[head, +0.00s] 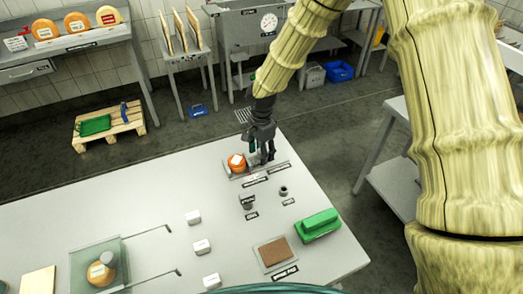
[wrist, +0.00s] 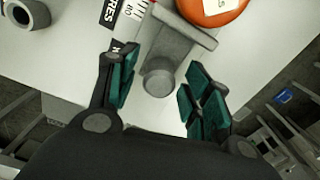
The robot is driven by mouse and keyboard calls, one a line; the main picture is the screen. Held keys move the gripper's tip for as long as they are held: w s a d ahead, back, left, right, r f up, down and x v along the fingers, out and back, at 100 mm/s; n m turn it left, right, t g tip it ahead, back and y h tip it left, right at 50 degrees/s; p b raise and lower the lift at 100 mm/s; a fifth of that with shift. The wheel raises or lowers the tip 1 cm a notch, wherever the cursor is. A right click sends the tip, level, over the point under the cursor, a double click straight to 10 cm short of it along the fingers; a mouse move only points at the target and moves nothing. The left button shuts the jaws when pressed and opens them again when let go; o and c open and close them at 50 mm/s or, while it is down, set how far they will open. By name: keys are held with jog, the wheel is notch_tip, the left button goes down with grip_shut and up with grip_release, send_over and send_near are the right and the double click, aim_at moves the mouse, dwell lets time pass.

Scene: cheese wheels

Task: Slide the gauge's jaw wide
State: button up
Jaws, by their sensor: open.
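The gauge (head: 238,176) lies near the far edge of the white table, with an orange cheese wheel (head: 236,160) on it. The cheese also shows at the top of the wrist view (wrist: 208,8). The gauge's grey jaw (wrist: 183,28) is a bar beside the cheese, with a round grey knob (wrist: 159,78) on the near side. My gripper (head: 263,154) is over the jaw end of the gauge. In the wrist view my gripper (wrist: 160,88) is open, its teal-padded fingers on either side of the knob, with visible gaps. In the head view the fingers partly hide the jaw.
A printed scale (wrist: 132,10) runs beside the jaw. A small grey cup (wrist: 27,14) stands to the left. On the table are a green block (head: 319,224), a brown pad (head: 274,252) and several white blocks (head: 193,217). Table space left of the gauge is clear.

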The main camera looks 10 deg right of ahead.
jog(key=shift+f, duration=0.15)
grip_shut()
jog(key=shift+w+d, duration=0.15)
jog(key=shift+d, duration=0.55)
jog(key=shift+w+d, duration=0.1)
jog(key=shift+d, duration=0.55)
grip_release()
jog(key=shift+d, duration=0.2)
jog(key=shift+a, duration=0.2)
notch_tip(320, 180, up, 12)
jog(key=shift+d, duration=0.15)
